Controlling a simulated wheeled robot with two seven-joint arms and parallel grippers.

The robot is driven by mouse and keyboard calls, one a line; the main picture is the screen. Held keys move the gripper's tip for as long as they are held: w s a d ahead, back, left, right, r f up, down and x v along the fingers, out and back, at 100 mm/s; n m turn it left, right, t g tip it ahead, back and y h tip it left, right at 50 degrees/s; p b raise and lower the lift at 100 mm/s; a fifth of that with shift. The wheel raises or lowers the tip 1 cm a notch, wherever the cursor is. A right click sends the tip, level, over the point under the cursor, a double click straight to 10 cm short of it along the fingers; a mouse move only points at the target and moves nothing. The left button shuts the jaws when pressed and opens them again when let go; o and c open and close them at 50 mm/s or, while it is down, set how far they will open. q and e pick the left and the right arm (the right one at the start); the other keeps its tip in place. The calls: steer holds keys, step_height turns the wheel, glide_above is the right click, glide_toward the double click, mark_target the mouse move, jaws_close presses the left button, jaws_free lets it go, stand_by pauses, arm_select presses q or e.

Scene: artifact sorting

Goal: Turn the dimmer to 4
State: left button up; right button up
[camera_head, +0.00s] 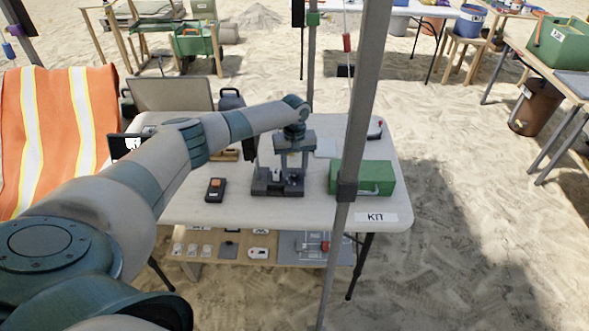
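My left arm reaches in from the left over the white table (240,208). My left gripper (294,168) points down at the middle of the table, with its two fingers apart and a pale gap between them. It is right over a dark grey device (277,188) with a low base, and the gripper hides part of it. Whether the fingers touch the device cannot be told. I cannot make out a dimmer knob or its scale for sure. A small black box with an orange top (215,190) lies to the left. My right gripper is not in view.
A green box (375,178) stands right of the device, behind a grey tent pole (357,120) that crosses the view. A KIT label (376,218) is at the front right corner. A lower shelf (215,246) holds several small items. An orange vest (50,130) hangs at left.

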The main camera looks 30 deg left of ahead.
arm_select(q)
jaws_close()
